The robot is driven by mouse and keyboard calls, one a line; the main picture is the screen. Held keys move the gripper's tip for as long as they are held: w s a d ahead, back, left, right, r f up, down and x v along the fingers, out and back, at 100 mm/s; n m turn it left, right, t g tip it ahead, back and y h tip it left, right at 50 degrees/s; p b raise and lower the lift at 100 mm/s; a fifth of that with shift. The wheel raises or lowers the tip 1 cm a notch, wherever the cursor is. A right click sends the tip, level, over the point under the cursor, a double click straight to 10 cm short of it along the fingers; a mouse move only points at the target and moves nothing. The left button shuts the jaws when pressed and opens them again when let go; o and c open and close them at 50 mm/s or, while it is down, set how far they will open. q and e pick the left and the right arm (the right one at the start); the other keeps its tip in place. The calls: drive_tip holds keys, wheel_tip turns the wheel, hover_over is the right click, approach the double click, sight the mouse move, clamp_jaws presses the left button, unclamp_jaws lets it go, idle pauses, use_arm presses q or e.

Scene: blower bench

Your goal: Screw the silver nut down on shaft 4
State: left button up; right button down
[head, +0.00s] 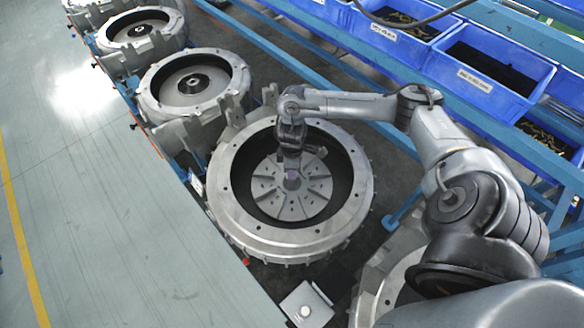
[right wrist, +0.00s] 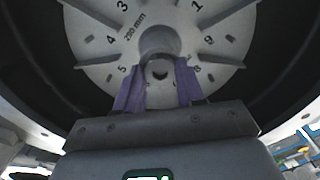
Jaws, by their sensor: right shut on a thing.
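My right gripper (head: 292,178) points down into the large round grey housing (head: 232,221) in the middle of the head view. Its purple fingers (right wrist: 160,88) are shut on a small silver round part, the nut (right wrist: 160,70), at the centre of the finned, numbered disc (head: 268,187). The disc fills the top of the right wrist view (right wrist: 105,55). The nut sits at the hub, and the shaft under it is mostly hidden. I cannot tell how far the nut is down. My left gripper is not in view.
Two more round housings (head: 160,108) (head: 113,42) stand in a row to the upper left. Blue bins (head: 481,98) line a blue rail at the upper right. The floor at left is clear.

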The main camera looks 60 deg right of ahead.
drive_tip(key=m, duration=0.7)
drive_tip(key=shift+m, duration=0.3)
drive_tip(key=m, duration=0.4)
drive_tip(key=shift+m, duration=0.3)
drive_tip(key=m, duration=0.4)
drive_tip(key=c, duration=1)
unclamp_jaws()
